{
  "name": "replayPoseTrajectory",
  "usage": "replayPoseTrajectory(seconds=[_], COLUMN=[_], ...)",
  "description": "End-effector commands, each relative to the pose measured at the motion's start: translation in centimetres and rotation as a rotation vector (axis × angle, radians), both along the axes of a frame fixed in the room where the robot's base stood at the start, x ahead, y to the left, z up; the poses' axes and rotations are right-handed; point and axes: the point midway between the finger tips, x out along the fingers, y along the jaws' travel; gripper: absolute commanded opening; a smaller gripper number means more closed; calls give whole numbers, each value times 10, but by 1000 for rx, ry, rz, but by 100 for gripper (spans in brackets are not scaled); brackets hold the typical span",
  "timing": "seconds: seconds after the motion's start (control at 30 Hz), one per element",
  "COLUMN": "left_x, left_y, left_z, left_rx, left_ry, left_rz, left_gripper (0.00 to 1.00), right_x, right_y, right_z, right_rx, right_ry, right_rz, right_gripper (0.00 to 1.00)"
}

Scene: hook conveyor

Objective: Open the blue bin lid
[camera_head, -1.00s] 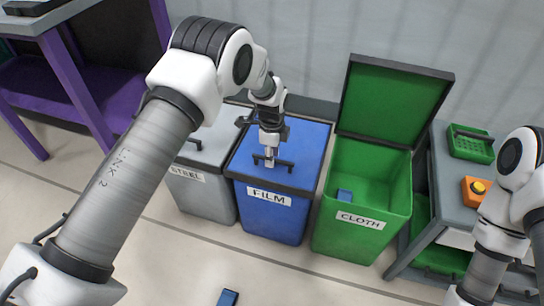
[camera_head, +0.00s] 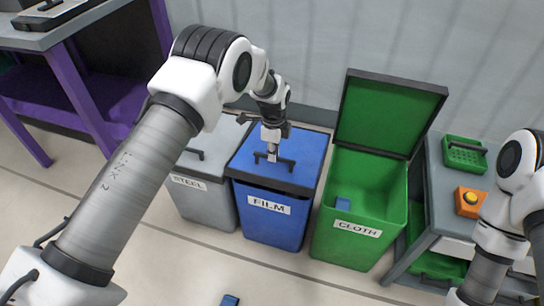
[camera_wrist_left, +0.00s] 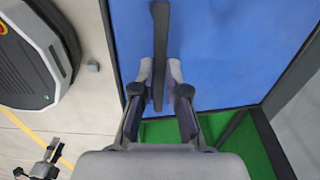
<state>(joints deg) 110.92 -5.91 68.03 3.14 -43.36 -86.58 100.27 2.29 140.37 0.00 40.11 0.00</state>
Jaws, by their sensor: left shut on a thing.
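The blue bin (camera_head: 278,226), labelled FILM, stands between two other bins. Its blue lid (camera_head: 307,150) lies over the bin's top and looks closed. A dark bar handle (camera_head: 288,164) sits near the lid's front edge. My left gripper (camera_head: 272,156) points down at the handle. In the left wrist view the fingers of my left gripper (camera_wrist_left: 159,85) are on both sides of the handle (camera_wrist_left: 159,35), shut on it, above the blue lid (camera_wrist_left: 225,60). A small dark gripper shape (camera_wrist_left: 42,162) at the lower left appears to be my right one; its jaws are unclear.
The grey STEEL bin (camera_head: 207,200) stands to the left, partly behind my left arm. The green CLOTH bin (camera_head: 345,250) stands to the right, its lid (camera_head: 390,112) raised, a blue piece (camera_head: 342,204) inside. Another blue piece (camera_head: 230,300) lies on the floor.

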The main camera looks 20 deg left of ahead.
Motion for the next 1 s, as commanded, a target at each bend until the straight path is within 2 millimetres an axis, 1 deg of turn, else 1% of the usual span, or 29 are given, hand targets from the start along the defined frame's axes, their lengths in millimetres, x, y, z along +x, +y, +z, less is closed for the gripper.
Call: replayPoseTrajectory(seconds=[0.03, 0.1, 0.23, 0.4, 0.6, 0.7, 1.0], left_x=[10, 18, 34, 53, 70, 74, 77], left_y=[0, 0, 1, 1, 1, 1, 1], left_z=[18, 30, 49, 68, 80, 83, 85], left_rx=[-1, -1, -1, 0, 0, 0, 0], left_ry=[-19, -21, -23, -22, -21, -18, -12], left_rz=[1, 1, 1, 1, 1, 1, 0], left_gripper=[0, 0, 0, 0, 0, 0, 0], right_x=[0, 0, 0, 0, 0, 0, 0], right_y=[0, 0, 0, 0, 0, 0, 0], right_z=[13, 21, 30, 33, 32, 31, 31], right_rx=[0, 0, 0, 0, 0, 0, 0], right_ry=[0, 0, 0, 0, 0, 0, 0], right_rz=[0, 0, 0, 0, 0, 0, 0], right_gripper=[40, 40, 40, 40, 40, 40, 40])
